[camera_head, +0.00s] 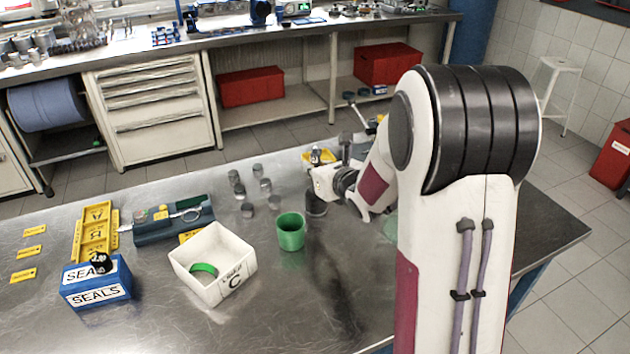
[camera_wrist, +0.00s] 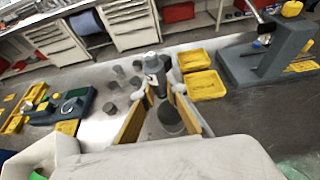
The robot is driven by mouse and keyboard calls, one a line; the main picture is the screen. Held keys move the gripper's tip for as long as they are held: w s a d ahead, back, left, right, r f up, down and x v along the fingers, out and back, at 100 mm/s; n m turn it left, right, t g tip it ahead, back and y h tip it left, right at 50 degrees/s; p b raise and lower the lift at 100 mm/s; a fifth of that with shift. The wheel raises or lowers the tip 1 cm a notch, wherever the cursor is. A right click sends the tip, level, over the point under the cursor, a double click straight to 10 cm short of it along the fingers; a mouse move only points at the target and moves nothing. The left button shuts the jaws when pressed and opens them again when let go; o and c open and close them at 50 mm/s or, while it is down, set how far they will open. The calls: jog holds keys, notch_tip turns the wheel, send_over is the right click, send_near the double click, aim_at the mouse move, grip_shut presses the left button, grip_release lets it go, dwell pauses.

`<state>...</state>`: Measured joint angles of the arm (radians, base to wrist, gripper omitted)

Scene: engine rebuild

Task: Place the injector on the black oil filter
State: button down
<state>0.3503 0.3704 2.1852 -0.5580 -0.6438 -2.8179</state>
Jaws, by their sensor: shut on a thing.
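My gripper (camera_wrist: 161,92) is shut on a grey, upright part, which I take to be the injector (camera_wrist: 154,68); it stands up between the fingertips in the wrist view. A dark cylinder, which I take to be the black oil filter (camera_wrist: 170,117), shows between the yellow-brown fingers, nearer the camera and below the gripper. In the head view, the dark cylinder (camera_head: 316,207) stands on the bench just below my gripper (camera_head: 318,184), right of the green cup. The injector's lower end is hidden, and I cannot tell whether it touches the filter.
Several grey cylinders (camera_head: 247,209) stand left of the gripper. A green cup (camera_head: 291,232), a white bin (camera_head: 238,288) and a blue seals box (camera_head: 97,290) stand nearer. Yellow trays (camera_wrist: 206,86) and a grey stand (camera_wrist: 265,62) lie to the right in the wrist view.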

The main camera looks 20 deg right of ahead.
jog(key=shift+f, duration=0.3)
jog(key=shift+f, duration=0.1)
jog(key=shift+f, duration=1.75)
jog(key=shift+f, duration=0.1)
jog(key=c, duration=2)
grip_release()
jog(key=shift+c, duration=0.2)
jog(key=v, duration=1.2)
